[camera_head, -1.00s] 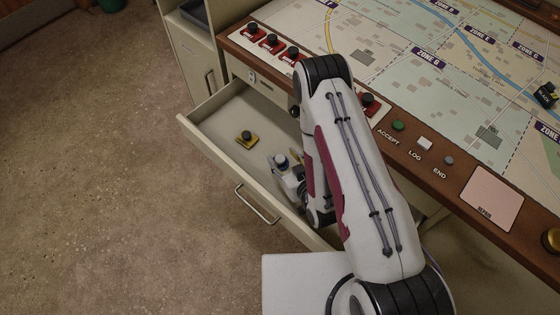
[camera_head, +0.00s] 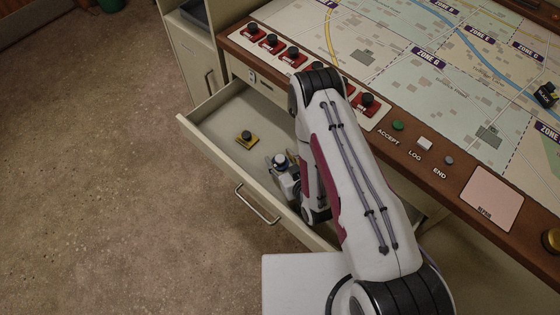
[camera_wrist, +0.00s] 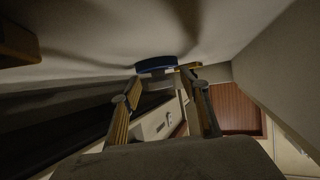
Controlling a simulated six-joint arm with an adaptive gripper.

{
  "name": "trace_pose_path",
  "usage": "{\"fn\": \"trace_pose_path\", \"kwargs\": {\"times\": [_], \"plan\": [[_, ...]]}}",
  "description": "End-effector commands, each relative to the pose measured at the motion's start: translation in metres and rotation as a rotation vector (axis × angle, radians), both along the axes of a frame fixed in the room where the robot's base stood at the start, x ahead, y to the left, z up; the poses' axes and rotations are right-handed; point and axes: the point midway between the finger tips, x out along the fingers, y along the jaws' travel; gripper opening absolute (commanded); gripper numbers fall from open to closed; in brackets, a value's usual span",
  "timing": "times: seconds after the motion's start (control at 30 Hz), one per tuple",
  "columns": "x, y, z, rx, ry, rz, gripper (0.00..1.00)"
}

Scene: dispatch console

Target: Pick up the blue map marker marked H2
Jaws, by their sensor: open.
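In the wrist view a blue marker (camera_wrist: 155,65) with a round, flat shape lies against the pale drawer floor, just ahead of my fingertips. No H2 label is legible on it. My gripper (camera_wrist: 162,77) is open, with one finger on each side of the marker's lower edge. I cannot tell whether either finger touches it. In the head view my wrist is down inside the open drawer (camera_head: 215,112), and my arm hides the fingertips and the blue marker.
Something yellow (camera_wrist: 188,67) shows beside the right fingertip. Red markers (camera_head: 291,56) stand along the console edge above. The drawer walls are close around my wrist.

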Motion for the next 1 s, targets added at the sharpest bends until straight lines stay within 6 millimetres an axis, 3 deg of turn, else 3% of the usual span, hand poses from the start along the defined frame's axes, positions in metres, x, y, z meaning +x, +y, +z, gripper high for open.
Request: {"fn": "trace_pose_path", "kwargs": {"times": [0.57,0.6,0.77,1.0], "plan": [[0.0027,0.0012,-0.0012,0.0,0.0,0.0,0.45],[0.0027,0.0012,-0.0012,0.0,0.0,0.0,0.42],[0.0026,0.0011,-0.0013,0.0,0.001,0.0,0.01],[0.0021,0.001,-0.002,-0.001,0.003,0.0,0.0]]}}
